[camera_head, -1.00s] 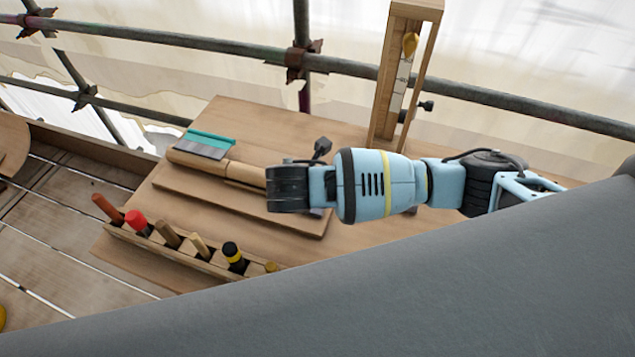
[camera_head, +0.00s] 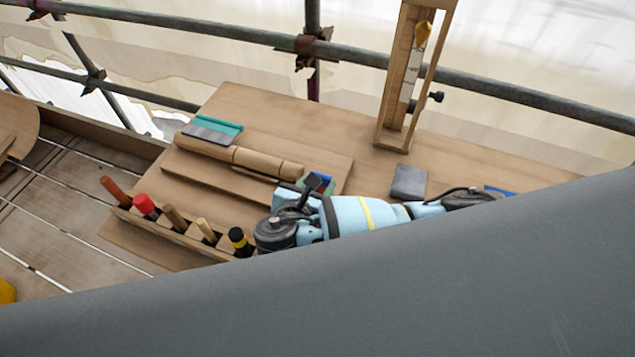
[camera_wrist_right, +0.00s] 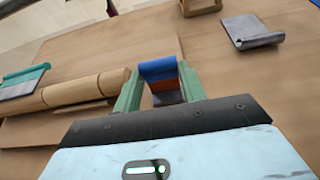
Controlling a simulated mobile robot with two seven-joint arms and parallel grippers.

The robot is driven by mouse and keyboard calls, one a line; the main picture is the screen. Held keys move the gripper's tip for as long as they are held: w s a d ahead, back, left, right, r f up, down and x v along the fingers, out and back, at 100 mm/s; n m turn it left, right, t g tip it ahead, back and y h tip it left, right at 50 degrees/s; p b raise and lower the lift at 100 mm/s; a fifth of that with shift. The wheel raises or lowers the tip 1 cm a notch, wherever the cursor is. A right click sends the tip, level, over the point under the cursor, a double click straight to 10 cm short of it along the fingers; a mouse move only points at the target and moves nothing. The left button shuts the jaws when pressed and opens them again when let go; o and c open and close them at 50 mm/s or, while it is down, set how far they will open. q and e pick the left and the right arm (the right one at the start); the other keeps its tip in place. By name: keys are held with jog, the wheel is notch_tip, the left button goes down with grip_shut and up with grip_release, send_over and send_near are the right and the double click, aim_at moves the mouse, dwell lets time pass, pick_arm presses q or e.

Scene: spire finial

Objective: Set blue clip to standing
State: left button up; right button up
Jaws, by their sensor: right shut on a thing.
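The blue clip (camera_wrist_right: 157,68) shows in the right wrist view as a blue piece with an orange band and a dark lower part. It sits between the green fingers of my right gripper (camera_wrist_right: 159,76), which is shut on it. In the head view my right gripper (camera_head: 318,184) is at the near right end of the wooden board, beside the turned wooden piece (camera_head: 240,158). The clip is mostly hidden there, and I cannot tell whether it touches the board. My left gripper is not in view.
A teal-and-grey piece (camera_head: 212,130) lies at the board's far left. A grey piece (camera_head: 409,181) lies on the bench right of my gripper. A wooden frame with a plumb bob (camera_head: 400,100) stands behind. A tool rack (camera_head: 190,236) lines the front edge.

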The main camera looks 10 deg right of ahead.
dwell(0.3)
jog(key=o, duration=1)
jog(key=shift+s+a, duration=0.1)
jog(key=shift+s+a+r, duration=0.2)
jog(key=shift+s+a, duration=0.35)
jog(key=shift+s+r, duration=0.3)
jog(key=shift+s, duration=0.15)
jog(key=shift+v, duration=2.55)
